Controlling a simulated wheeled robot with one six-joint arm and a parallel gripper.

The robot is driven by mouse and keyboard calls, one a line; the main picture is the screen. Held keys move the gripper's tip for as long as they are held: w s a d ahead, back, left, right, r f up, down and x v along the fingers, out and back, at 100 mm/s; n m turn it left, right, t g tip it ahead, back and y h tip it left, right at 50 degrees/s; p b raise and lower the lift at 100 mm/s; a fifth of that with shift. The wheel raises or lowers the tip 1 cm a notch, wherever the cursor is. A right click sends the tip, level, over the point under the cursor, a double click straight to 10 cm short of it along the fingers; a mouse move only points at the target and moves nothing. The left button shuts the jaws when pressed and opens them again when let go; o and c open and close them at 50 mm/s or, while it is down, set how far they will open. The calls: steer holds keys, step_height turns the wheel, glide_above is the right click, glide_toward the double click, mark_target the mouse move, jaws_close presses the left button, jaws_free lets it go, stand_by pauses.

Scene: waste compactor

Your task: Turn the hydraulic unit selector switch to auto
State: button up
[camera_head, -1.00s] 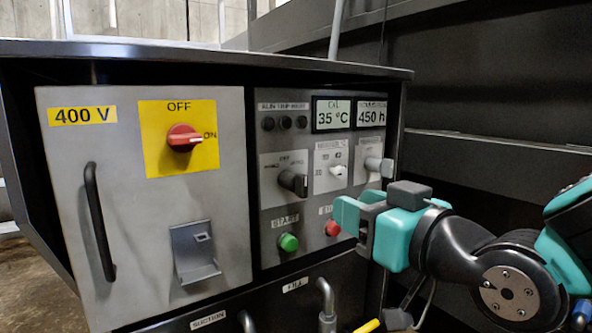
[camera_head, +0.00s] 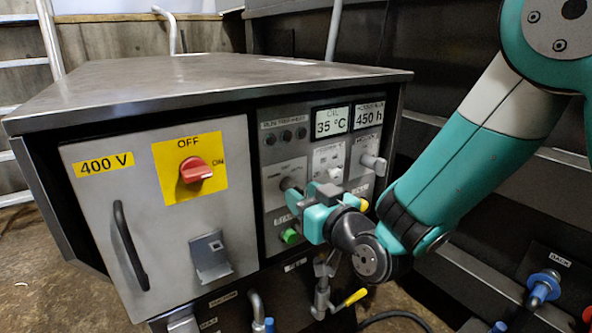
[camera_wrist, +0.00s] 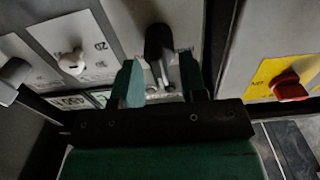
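The selector switch (camera_wrist: 159,45) is a black knob on a light plate of the grey control panel. In the head view the knob (camera_head: 288,184) shows just past my gripper, which hides part of it and most of its label. My gripper (camera_head: 296,200) is at the panel front. In the wrist view my gripper (camera_wrist: 160,78) is open, with one green finger on each side of the knob's near end. Gaps show between the knob and both fingers. The position the knob points to cannot be read.
A red main switch (camera_head: 196,170) on a yellow plate is to the left. A white knob (camera_wrist: 72,62) and a grey knob (camera_head: 373,163) are beside the selector. A green button (camera_head: 290,236) is just below my gripper. Pipes and a yellow-handled valve (camera_head: 355,297) are lower down.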

mark_target(305, 196)
steer(key=shift+p+x, duration=0.35)
steer(key=shift+x, duration=1.2)
steer(key=shift+c, duration=0.4)
steer(key=c, duration=0.5)
steer(key=shift+m, duration=0.3)
steer(key=m+p, duration=0.1)
steer(key=m, duration=0.2)
steer(key=shift+m, duration=0.3)
steer(key=shift+d+m+p, duration=0.1)
steer(key=shift+m+p, duration=0.65)
steer(key=shift+m, duration=1.55)
